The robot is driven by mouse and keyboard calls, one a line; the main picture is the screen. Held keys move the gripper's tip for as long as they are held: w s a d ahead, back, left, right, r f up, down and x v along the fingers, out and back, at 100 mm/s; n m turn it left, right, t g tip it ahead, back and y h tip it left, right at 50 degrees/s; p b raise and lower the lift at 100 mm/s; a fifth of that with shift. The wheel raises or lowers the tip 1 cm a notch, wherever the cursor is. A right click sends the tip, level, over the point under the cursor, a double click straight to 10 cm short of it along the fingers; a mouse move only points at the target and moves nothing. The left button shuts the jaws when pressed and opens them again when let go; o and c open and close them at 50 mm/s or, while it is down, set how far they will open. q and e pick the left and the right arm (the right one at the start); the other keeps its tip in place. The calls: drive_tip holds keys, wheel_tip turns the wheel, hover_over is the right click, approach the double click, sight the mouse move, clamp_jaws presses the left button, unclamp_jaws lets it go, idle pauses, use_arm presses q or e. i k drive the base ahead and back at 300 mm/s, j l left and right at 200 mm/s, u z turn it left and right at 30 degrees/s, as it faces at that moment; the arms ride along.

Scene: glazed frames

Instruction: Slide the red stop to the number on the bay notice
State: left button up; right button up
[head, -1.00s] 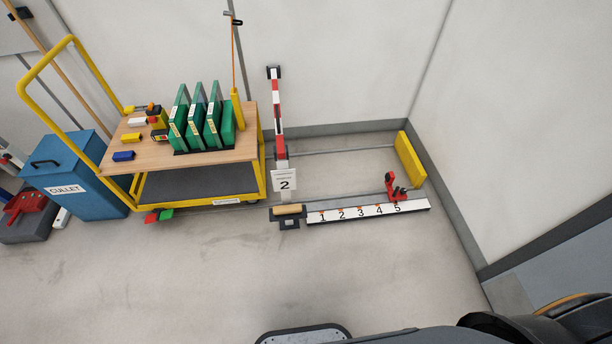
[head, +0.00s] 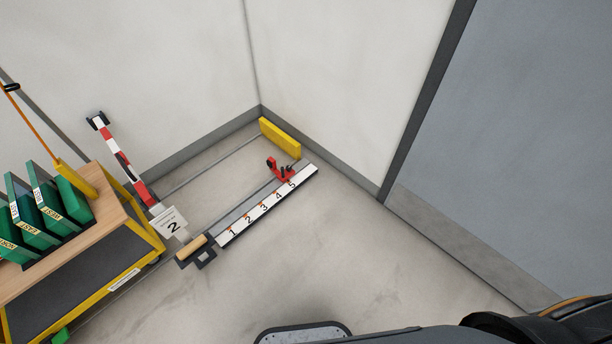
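The red stop (head: 280,169) sits on the floor rail near its far right end, beside the number 5. The white number strip (head: 267,207) runs along the rail with the numbers 1 to 5, 1 being at the near left end. The bay notice (head: 170,224) hangs on the red and white post (head: 124,163) at the left and reads 2. Neither gripper shows in the head view. A dark part of my own body fills the lower right edge.
A yellow bumper block (head: 280,138) stands at the rail's far end by the wall corner. A black bracket with a wooden handle (head: 193,248) is at the near end. The trolley (head: 84,290) with green folders stands left. The floor right of the strip is clear.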

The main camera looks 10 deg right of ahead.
sight(284, 176)
drive_tip(key=i+l, duration=0.2)
drive_tip(key=i, duration=0.3)
drive_tip(key=i+l+u, duration=0.1)
drive_tip(key=i, duration=0.4)
drive_tip(key=i+l, duration=0.35)
drive_tip(key=i, duration=0.15)
drive_tip(key=i+l, duration=0.25)
drive_tip(key=i, duration=0.25)
drive_tip(key=u, duration=0.05)
